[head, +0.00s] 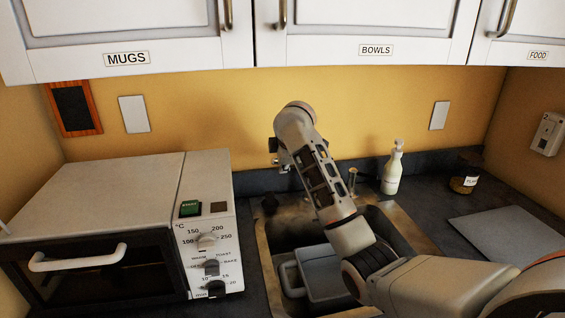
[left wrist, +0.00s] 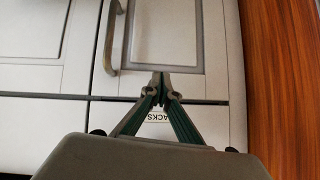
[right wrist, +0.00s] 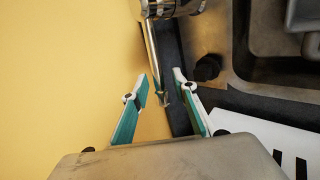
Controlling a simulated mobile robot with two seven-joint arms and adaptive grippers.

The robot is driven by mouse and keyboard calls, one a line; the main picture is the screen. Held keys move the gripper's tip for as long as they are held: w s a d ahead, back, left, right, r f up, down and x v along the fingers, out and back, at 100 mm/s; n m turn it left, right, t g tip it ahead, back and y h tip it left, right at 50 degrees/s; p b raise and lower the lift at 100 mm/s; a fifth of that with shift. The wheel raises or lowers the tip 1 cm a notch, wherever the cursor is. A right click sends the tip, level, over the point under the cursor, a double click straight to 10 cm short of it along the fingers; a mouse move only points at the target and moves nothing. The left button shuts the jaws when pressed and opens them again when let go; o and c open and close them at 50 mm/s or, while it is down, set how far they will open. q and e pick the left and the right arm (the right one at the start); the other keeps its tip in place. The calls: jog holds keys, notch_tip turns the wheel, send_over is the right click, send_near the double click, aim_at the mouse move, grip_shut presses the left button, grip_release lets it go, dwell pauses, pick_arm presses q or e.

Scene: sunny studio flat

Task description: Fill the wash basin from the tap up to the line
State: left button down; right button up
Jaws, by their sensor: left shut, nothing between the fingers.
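The grey wash basin (head: 322,272) sits in the metal sink (head: 263,255), partly hidden by my right arm. No fill line or running water shows. The tap (right wrist: 178,8) is chrome, at the top of the right wrist view, with a thin lever (right wrist: 153,50) reaching down from it. In the head view my right arm hides most of the tap. My right gripper (right wrist: 160,92) is open, its fingers on either side of the lever's end; I cannot tell whether they touch it. My left gripper (left wrist: 161,84) is shut and empty before white cabinet fronts, outside the head view.
A toaster oven (head: 95,200) stands left of the sink. A white bottle (head: 392,170), a small jar (head: 466,175) and a grey board (head: 505,235) are on the counter to the right. Wall cabinets (head: 180,40) hang above. A dark knob-like thing (right wrist: 207,67) is near the right gripper.

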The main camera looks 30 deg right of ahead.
jog(key=shift+w+d+f, duration=0.15)
jog(key=shift+w+f, duration=0.3)
grip_shut()
jog(key=shift+s+d+r+m+y, duration=0.1)
jog(key=shift+d+r+m+y, duration=0.1)
jog(key=shift+r+y, duration=0.3)
jog(key=shift+d+r+m+y, duration=0.15)
jog(key=shift+r+m+y, duration=0.05)
jog(key=shift+r+y, duration=0.25)
grip_release()
jog(key=v, duration=0.7)
jog(key=shift+s, duration=0.3)
jog(key=shift+r, duration=0.1)
